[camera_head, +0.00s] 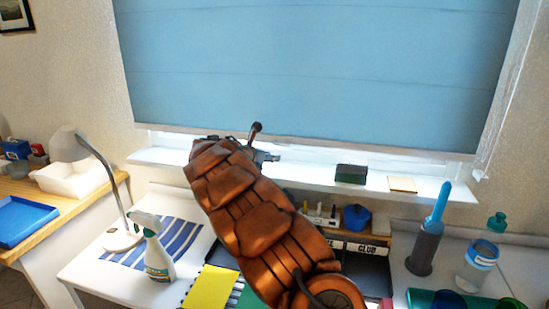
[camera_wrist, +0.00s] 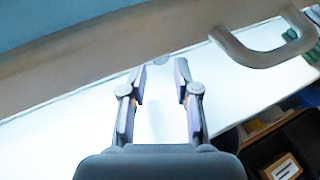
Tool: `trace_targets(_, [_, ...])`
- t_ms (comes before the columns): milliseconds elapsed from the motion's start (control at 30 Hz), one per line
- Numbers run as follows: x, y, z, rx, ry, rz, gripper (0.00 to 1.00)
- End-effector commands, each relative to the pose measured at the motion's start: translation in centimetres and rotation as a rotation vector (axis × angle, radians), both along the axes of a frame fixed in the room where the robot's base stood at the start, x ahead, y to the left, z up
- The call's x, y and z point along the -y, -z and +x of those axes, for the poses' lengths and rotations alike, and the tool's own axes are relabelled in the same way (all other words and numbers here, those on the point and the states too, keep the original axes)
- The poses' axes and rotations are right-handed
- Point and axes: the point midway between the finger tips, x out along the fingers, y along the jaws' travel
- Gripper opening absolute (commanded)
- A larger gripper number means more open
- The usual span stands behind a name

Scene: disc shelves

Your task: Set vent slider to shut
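My gripper (camera_wrist: 160,80) is open, its two fingers apart over the bright white window sill in the wrist view. In the head view my arm hides most of the gripper (camera_head: 267,156), which shows only as a grey bit at the sill.
A blue blind (camera_head: 310,65) hangs above the sill (camera_head: 320,178). A dark green block (camera_head: 351,174) and a tan square (camera_head: 402,184) rest on the sill. A spray bottle (camera_head: 157,255), a lamp (camera_head: 70,145) and bottles (camera_head: 482,255) stand around. A curved grey bar (camera_wrist: 262,55) shows at upper right.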

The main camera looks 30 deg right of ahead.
Motion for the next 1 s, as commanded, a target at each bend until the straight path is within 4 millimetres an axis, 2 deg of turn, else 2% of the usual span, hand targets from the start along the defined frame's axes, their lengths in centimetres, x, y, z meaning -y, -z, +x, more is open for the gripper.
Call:
trace_targets(200, [2.2, 0.9, 0.6, -0.001, 0.002, 0.001, 0.31])
trace_targets(600, [2.8, 1.2, 0.9, 0.001, 0.001, 0.000, 0.31])
trace_targets(900, [2.7, 1.2, 0.8, 0.000, 0.002, 0.000, 0.00])
trace_targets(1000, [2.7, 1.2, 0.8, 0.000, 0.002, 0.000, 0.00])
